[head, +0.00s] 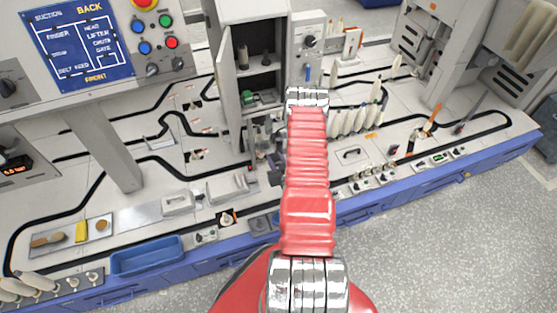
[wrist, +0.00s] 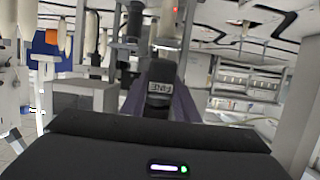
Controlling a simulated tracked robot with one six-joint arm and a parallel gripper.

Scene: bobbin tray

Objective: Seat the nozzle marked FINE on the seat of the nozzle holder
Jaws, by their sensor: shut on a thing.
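In the wrist view, my gripper (wrist: 160,103) is shut on a dark nozzle (wrist: 162,72). The nozzle has a pale label reading FINE that faces the camera. The two jaws lie at its left and right sides. The nozzle's far end is hard to make out against the background. In the head view, my red arm covers the middle of the scene, and the gripper and nozzle cannot be made out clearly there. I cannot tell the nozzle holder or its seat for certain in either view.
An open cabinet (head: 226,82) stands behind the arm, with small dark parts on its shelf. A blue tray (head: 147,256) lies at the front left. Several white bobbins (head: 350,122) stand right of the arm. In the wrist view, a dark cylinder (wrist: 134,20) is close beyond the nozzle.

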